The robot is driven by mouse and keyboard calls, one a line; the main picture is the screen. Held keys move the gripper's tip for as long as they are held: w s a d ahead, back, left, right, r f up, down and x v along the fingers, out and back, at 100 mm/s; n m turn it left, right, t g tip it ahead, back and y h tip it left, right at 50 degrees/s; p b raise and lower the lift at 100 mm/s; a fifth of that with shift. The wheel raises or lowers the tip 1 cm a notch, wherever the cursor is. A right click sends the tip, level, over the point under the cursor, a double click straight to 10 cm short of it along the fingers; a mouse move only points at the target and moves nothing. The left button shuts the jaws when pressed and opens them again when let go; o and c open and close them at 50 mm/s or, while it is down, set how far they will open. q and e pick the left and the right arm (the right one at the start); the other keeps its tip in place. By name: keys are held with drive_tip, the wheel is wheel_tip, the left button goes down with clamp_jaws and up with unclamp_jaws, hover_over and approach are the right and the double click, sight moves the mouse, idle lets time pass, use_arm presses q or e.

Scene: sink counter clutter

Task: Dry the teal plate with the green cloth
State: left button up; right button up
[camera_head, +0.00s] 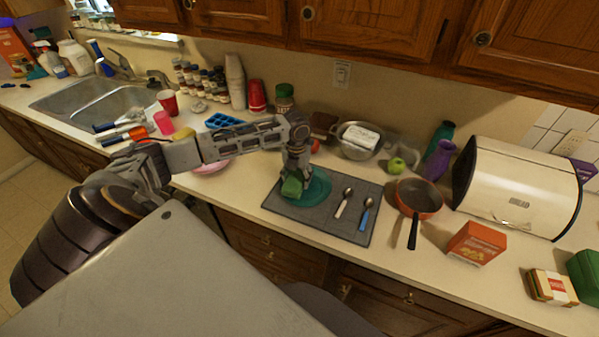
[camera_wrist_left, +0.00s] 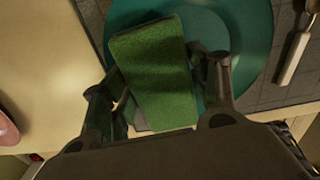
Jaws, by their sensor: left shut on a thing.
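The teal plate (camera_head: 318,188) lies on a dark grey mat (camera_head: 335,222) on the counter, left of two spoons. It also shows in the left wrist view (camera_wrist_left: 255,35), partly covered by the cloth. The green cloth (camera_head: 291,187) is a folded block over the plate's left part; in the left wrist view the cloth (camera_wrist_left: 158,75) sits between my fingers. My left gripper (camera_head: 294,176) is shut on the cloth and points down over the plate. Whether the cloth touches the plate is hard to tell. My right gripper is not in view.
Two spoons, one white-handled (camera_head: 343,203) and one blue-handled (camera_head: 365,212), lie on the mat's right half. An orange pan (camera_head: 419,197) stands further right. A pink dish (camera_head: 212,167) is left of the mat, under my arm. A metal bowl (camera_head: 357,148) stands behind.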

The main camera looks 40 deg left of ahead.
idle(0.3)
use_arm(q)
drive_tip(key=shift+w+d, duration=0.45)
drive_tip(key=shift+d, duration=0.35)
drive_tip(key=shift+w+d, duration=0.4)
drive_tip(key=shift+d, duration=0.35)
drive_tip(key=shift+w+d, duration=0.1)
drive_tip(key=shift+w+d, duration=0.4)
drive_tip(key=shift+d, duration=0.35)
drive_tip(key=shift+w+d, duration=0.35)
drive_tip(key=shift+d, duration=0.35)
drive_tip(key=shift+s+a, duration=0.1)
drive_tip(key=shift+s+a, duration=0.3)
drive_tip(key=shift+a, duration=0.5)
drive_tip(key=shift+s+a, duration=0.3)
drive_tip(key=shift+a, duration=0.45)
drive_tip(key=shift+a, duration=0.15)
